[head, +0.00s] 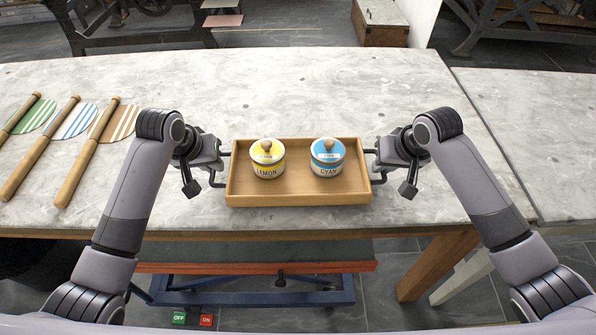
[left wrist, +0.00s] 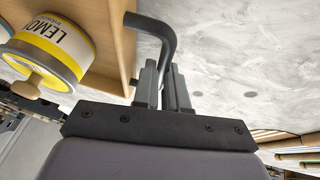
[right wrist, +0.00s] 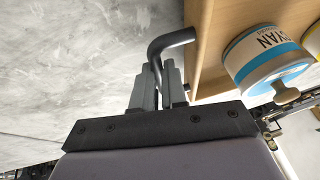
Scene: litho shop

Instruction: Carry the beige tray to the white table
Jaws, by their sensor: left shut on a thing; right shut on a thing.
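The beige wooden tray (head: 297,199) sits at the front of a pale stone-topped table, in the middle of the head view. It carries a yellow-lidded LEMON pot (head: 267,160) and a blue-lidded CYAN pot (head: 327,158), both upright. My left gripper (head: 222,165) is shut on the tray's left handle, a dark bar that shows in the left wrist view (left wrist: 158,35). My right gripper (head: 374,163) is shut on the tray's right handle, which shows in the right wrist view (right wrist: 170,42). I cannot tell whether the tray's bottom touches the tabletop.
Several wooden-handled striped tools (head: 85,150) lie on the table at the left. A second pale table (head: 535,130) adjoins at the right. A blue frame with an orange-red bar (head: 250,267) stands below the front edge. A wooden crate (head: 381,25) is on the floor behind.

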